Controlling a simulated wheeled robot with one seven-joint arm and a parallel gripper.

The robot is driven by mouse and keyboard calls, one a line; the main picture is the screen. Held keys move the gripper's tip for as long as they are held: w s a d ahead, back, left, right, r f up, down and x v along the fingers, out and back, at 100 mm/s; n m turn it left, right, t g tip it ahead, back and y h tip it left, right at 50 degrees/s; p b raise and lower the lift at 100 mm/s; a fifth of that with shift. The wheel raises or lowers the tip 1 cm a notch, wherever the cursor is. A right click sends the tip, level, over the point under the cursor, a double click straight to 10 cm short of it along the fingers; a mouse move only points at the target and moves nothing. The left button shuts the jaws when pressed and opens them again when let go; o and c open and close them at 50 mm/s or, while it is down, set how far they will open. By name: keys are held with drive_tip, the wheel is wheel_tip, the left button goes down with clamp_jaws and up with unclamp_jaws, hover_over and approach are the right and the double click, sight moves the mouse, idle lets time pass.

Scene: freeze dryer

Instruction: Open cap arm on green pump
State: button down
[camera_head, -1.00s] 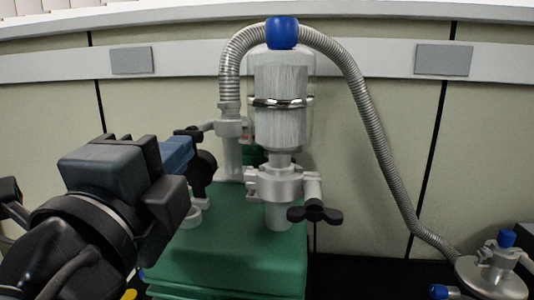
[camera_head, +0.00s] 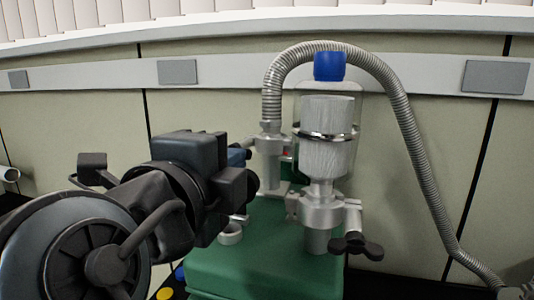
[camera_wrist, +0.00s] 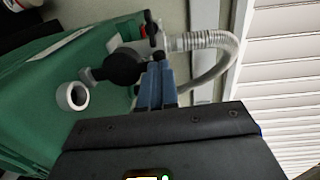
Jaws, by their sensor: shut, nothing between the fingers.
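The green pump (camera_head: 240,268) stands on a dark surface in the head view, and its green body fills the left of the wrist view (camera_wrist: 35,90). A round black cap (camera_wrist: 122,65) sits on its top beside a white ring port (camera_wrist: 73,96). In the head view, the cap (camera_head: 253,184) is mostly hidden behind my gripper (camera_head: 240,154). In the wrist view, my gripper's blue fingers (camera_wrist: 156,70) are together and empty, just right of the cap, near a black wing handle (camera_wrist: 152,28). I cannot tell whether the fingers touch the cap.
A clear cylinder with a blue top (camera_head: 330,66) stands on the pump, with a black wing clamp (camera_head: 356,244) below it. A ribbed metal hose (camera_head: 405,120) arches over it and drops right. The panelled wall (camera_head: 220,110) is close behind.

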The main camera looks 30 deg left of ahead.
drive_tip(key=w+g, duration=0.2)
drive_tip(key=shift+w+a+r+p, duration=0.2)
drive_tip(key=shift+w+a+p, duration=0.1)
drive_tip(key=shift+p, duration=0.05)
drive_tip(key=shift+w+r, duration=0.1)
drive_tip(key=shift+w+d+r, duration=0.1)
drive_tip(key=shift+w+d, duration=0.05)
idle(0.4)
